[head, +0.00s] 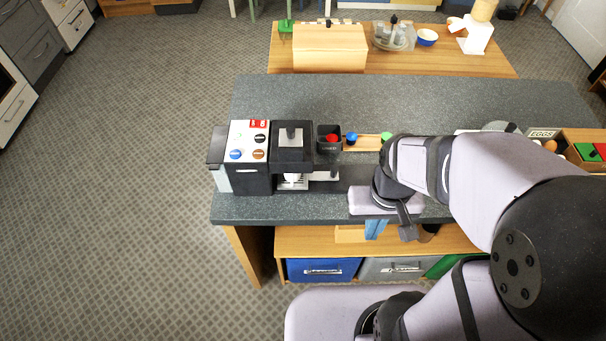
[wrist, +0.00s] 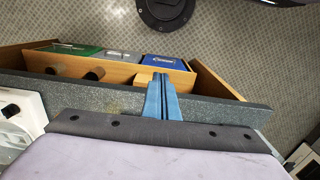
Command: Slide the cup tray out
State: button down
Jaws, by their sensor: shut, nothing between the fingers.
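The coffee machine (head: 250,160) stands at the left end of the dark counter. A white cup (head: 291,177) sits under its black brewing head. Beneath the cup is a pale, shiny plate (head: 288,186) low at the machine's front, which looks like the cup tray; I cannot tell how far out it stands. My gripper (head: 375,229) is to the right of the machine, at the counter's front edge, pointing down and apart from the tray. In the wrist view its blue fingers (wrist: 163,96) are together, with nothing between them. The tray is not clear in the wrist view.
Below the counter (head: 340,95), a wooden shelf holds a blue bin (head: 322,270), a grey bin (head: 395,268) and a green one. Dark cylinders (wrist: 95,73) and a small wooden block (wrist: 145,77) are near my fingers. Coloured pods stand right of the machine.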

jog(key=c, duration=1.8)
grip_release()
jog(key=shift+w, duration=0.1)
jog(key=shift+o, duration=0.7)
jog(key=shift+w, duration=0.3)
jog(key=n+b, duration=0.2)
jog(key=b, duration=0.4)
send_over(335, 169)
jog(key=shift+a+f+h, duration=0.3)
jog(key=shift+f, duration=0.2)
jog(key=shift+d+f+p, duration=0.2)
jog(key=shift+f+p, duration=1.1)
jog(key=shift+f, duration=2.35)
jog(key=shift+d, duration=0.1)
grip_shut()
